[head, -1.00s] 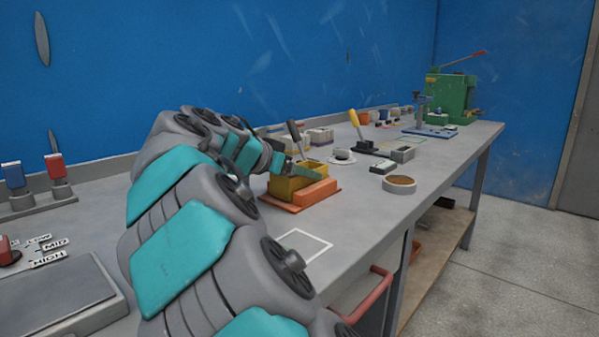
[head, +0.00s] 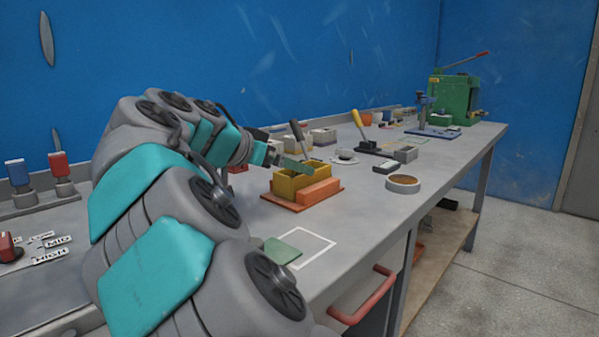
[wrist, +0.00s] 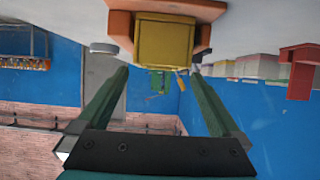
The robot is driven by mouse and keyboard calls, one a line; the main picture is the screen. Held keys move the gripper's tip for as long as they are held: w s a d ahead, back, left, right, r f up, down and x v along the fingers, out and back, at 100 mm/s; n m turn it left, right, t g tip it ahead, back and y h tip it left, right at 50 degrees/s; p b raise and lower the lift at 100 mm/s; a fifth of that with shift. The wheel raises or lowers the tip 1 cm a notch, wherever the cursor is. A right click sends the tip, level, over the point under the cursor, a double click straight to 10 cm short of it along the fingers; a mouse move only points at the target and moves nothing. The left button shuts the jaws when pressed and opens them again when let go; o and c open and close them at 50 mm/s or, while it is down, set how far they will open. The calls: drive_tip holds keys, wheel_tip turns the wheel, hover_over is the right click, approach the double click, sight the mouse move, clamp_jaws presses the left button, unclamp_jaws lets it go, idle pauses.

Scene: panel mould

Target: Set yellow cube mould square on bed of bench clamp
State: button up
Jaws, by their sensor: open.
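The yellow cube mould (head: 290,180) is an open-topped box on the orange bench clamp (head: 322,190), behind its front orange block. In the wrist view, which is upside down, the mould (wrist: 165,42) sits between parts of the orange clamp (wrist: 195,10) and looks roughly in line with them. Its underside contact is hidden. My gripper (head: 290,163) is just left of the mould, near its top rim. In the wrist view its green fingers (wrist: 160,76) are spread wide and empty, with the mould beyond their tips.
A dark-handled lever (head: 297,131) stands up behind the mould. A white outlined square (head: 312,250) with a green plate (head: 282,250) beside it lies nearer on the bench. A round tin (head: 403,184) stands to the right. A green press (head: 453,97) is at the far end.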

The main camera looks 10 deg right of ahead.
drive_tip(key=v, duration=0.6)
drive_tip(key=shift+s+a+r, duration=0.15)
drive_tip(key=shift+a, duration=0.05)
